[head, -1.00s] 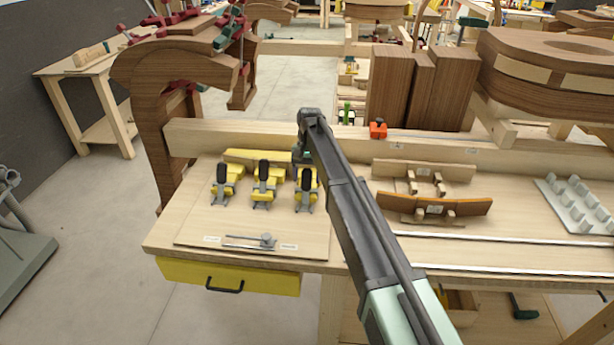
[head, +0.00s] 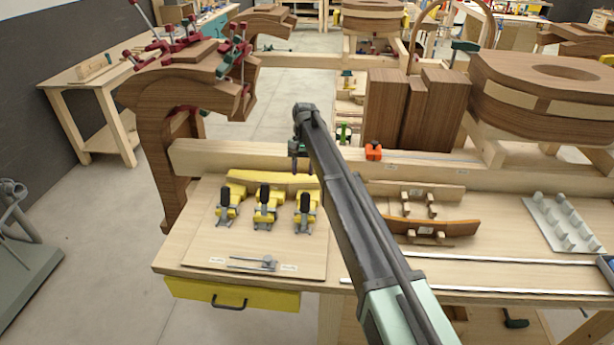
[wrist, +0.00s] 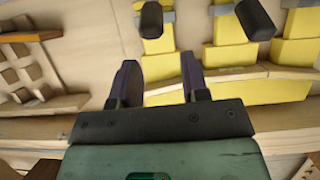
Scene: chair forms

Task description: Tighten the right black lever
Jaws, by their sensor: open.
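Three yellow clamps with black levers stand in a row on a light wooden board. The right black lever (head: 305,198) is upright on the right yellow clamp (head: 304,217); it also shows near the top middle of the wrist view (wrist: 151,20). The middle black lever (head: 264,194) shows in the wrist view too (wrist: 256,18), and the left black lever (head: 224,197) stands farther left. My gripper (head: 301,166) is open and empty, just behind the right clamp in the head view. In the wrist view its two dark fingers (wrist: 165,78) are apart, short of the right lever and not touching it.
A yellow strip (head: 262,181) lies behind the clamps and a long wooden beam (head: 235,161) runs behind that. Curved wooden pieces (head: 430,229) and a white pegged rack (head: 562,222) are to the right.

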